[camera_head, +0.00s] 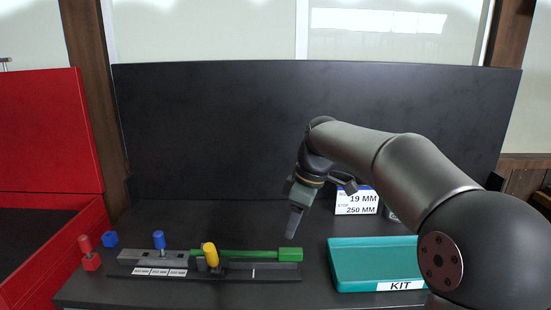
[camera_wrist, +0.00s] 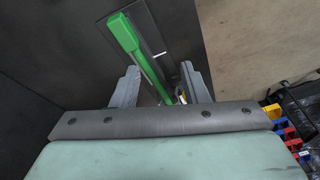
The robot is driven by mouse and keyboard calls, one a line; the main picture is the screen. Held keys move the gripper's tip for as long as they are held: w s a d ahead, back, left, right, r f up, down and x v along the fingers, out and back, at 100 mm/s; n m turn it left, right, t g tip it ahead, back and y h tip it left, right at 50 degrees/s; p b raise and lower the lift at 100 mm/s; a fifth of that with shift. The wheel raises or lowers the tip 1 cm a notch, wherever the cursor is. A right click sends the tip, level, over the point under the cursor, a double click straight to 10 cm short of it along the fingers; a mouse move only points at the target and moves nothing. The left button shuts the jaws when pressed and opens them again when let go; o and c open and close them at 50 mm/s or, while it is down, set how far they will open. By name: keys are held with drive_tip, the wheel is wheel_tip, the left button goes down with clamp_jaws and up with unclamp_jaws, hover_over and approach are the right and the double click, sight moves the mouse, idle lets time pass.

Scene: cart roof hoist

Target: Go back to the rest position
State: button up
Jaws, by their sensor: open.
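My gripper (camera_head: 292,222) hangs fingers-down above the right part of the bench, with nothing between its fingers in the head view. In the wrist view its two grey fingers (camera_wrist: 160,88) are spread apart. The green bar (camera_head: 235,254) with a green end block (camera_head: 290,254) lies along a dark rail on the bench, below and left of my gripper. The bar also shows in the wrist view (camera_wrist: 145,65), running between the fingers, and looks apart from them. A yellow-headed lever (camera_head: 210,254) stands at the rail's middle.
A grey block (camera_head: 140,257) with a blue peg (camera_head: 159,240) sits at the rail's left. A teal KIT tray (camera_head: 375,268) lies right. A white sign (camera_head: 357,202) and dark back panel (camera_head: 230,130) stand behind.

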drive_tip(key=s+d+f+m+h, duration=0.1)
drive_tip(key=s+d+f+m, duration=0.2)
drive_tip(key=s, duration=0.6)
drive_tip(key=s+d+f+m+h, duration=0.1)
drive_tip(key=s+d+f+m, duration=0.2)
drive_tip(key=s+f+m, duration=0.3)
drive_tip(key=s+d+f+m+h, duration=0.1)
drive_tip(key=s+d+f+m, duration=0.2)
drive_tip(key=s, duration=0.9)
wheel_tip(320, 180, down, 4)
drive_tip(key=shift+s+d+r+m, duration=0.2)
drive_tip(key=shift+s+r+m, duration=0.05)
drive_tip(key=shift+m, duration=0.75)
